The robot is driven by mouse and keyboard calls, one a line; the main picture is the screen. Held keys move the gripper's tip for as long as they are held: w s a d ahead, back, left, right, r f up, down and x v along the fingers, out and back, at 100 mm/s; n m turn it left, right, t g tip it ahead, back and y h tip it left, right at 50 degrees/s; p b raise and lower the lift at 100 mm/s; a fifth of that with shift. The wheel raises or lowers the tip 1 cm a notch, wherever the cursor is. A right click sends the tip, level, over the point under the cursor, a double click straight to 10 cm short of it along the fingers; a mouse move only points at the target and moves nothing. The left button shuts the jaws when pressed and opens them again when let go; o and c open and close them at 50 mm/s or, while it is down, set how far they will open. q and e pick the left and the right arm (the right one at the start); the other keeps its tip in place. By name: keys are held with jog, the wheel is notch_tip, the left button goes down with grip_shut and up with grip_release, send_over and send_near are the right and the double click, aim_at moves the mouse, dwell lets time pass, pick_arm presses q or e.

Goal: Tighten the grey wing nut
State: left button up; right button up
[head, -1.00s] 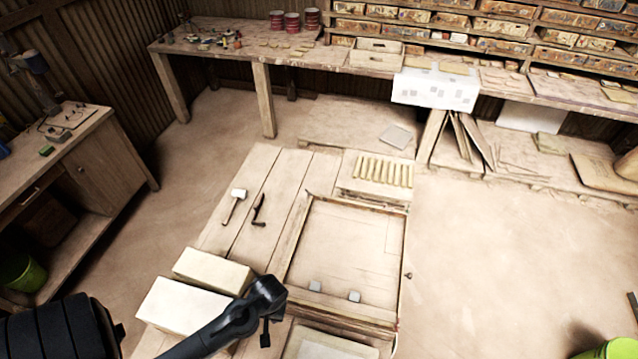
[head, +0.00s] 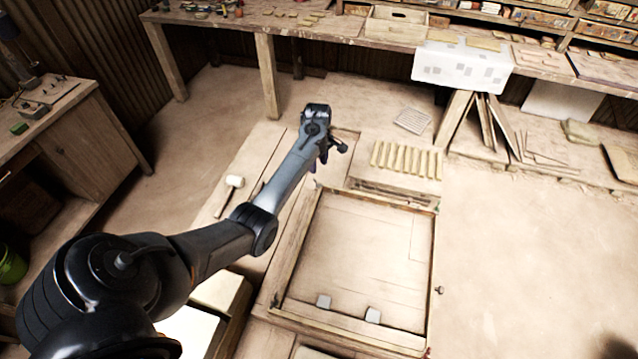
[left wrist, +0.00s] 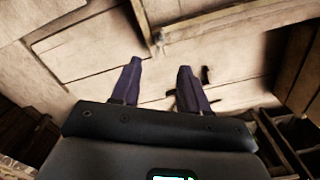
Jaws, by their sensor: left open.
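The wooden press frame (head: 423,262) lies on the bench. Small fittings show on it: a dark one (head: 438,290) on its right side, a green one (head: 437,209) at the back right corner and a red one (head: 428,352) at the front right. I cannot tell which fitting is the grey wing nut. My left gripper (head: 320,160) is above the bench by the frame's back left corner. In the left wrist view its two purple fingers (left wrist: 160,68) are apart and empty. A dark cranked tool (left wrist: 205,76) lies behind the right finger. My right gripper is not in view.
A mallet (head: 231,188) lies left of the frame. Wooden sticks (head: 405,160) lie behind it. A pale block (head: 220,290) stands at the front left.

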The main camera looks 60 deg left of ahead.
aim_at(318, 184)
pick_arm(q)
notch_tip(318, 184, down, 10)
jog(key=shift+f+b, duration=0.1)
jog(key=shift+b, duration=0.4)
jog(key=shift+c, duration=0.3)
grip_shut()
